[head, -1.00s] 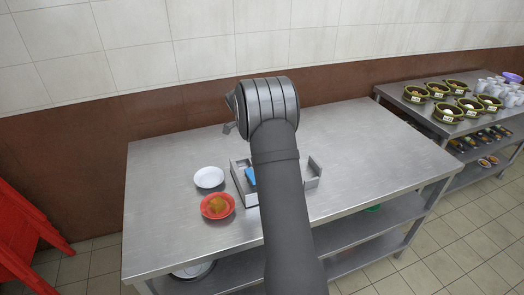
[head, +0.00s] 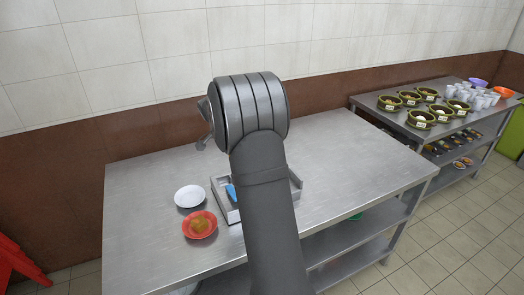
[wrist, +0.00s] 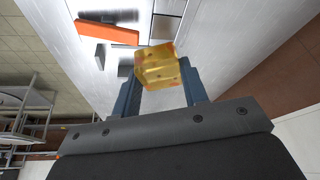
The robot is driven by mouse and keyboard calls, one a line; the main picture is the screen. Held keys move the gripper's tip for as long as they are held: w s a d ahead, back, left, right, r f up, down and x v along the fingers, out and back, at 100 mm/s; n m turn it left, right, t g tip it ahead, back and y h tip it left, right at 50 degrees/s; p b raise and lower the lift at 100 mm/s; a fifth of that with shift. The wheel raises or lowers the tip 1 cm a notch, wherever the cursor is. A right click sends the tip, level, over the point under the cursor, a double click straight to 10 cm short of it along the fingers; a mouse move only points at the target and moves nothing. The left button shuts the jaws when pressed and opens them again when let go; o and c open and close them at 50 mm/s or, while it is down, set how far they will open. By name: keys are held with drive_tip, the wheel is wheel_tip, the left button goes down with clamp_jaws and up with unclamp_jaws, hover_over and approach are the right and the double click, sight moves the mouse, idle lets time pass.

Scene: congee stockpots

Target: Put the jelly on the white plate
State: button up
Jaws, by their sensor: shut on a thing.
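The jelly is a translucent yellow cube with orange flecks (wrist: 158,68), between the two fingers of my gripper (wrist: 157,84) in the wrist view. My gripper is shut on it. In the head view my arm hides the jelly and most of the gripper. The white plate (head: 189,196) is a small round dish on the left part of the steel table, with nothing visible on it. A red plate (head: 188,231) just in front of it holds a golden-brown food piece (head: 200,225).
A metal tray (head: 232,213) with a blue item (head: 231,192) sits right of the plates, partly behind my arm. The steel table (head: 340,175) is clear at right. A second table at far right carries several green bowls (head: 420,119) and cups.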

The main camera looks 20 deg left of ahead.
drive_tip(key=s+a+f+n+y, duration=0.1)
drive_tip(key=s+a+n, duration=0.2)
drive_tip(key=s+a, duration=0.35)
drive_tip(key=s+a+n+y, duration=0.2)
drive_tip(key=s+a+n, duration=0.15)
drive_tip(key=a, duration=0.55)
drive_tip(key=shift+a+f, duration=0.15)
drive_tip(key=shift+f, duration=6.9)
drive_tip(key=shift+f, duration=0.4)
drive_tip(key=o, duration=1.1)
drive_tip(key=shift+c, duration=1.6)
drive_tip(key=shift+r, duration=0.1)
drive_tip(key=shift+v, duration=2.4)
drive_tip(key=shift+s+a, duration=0.1)
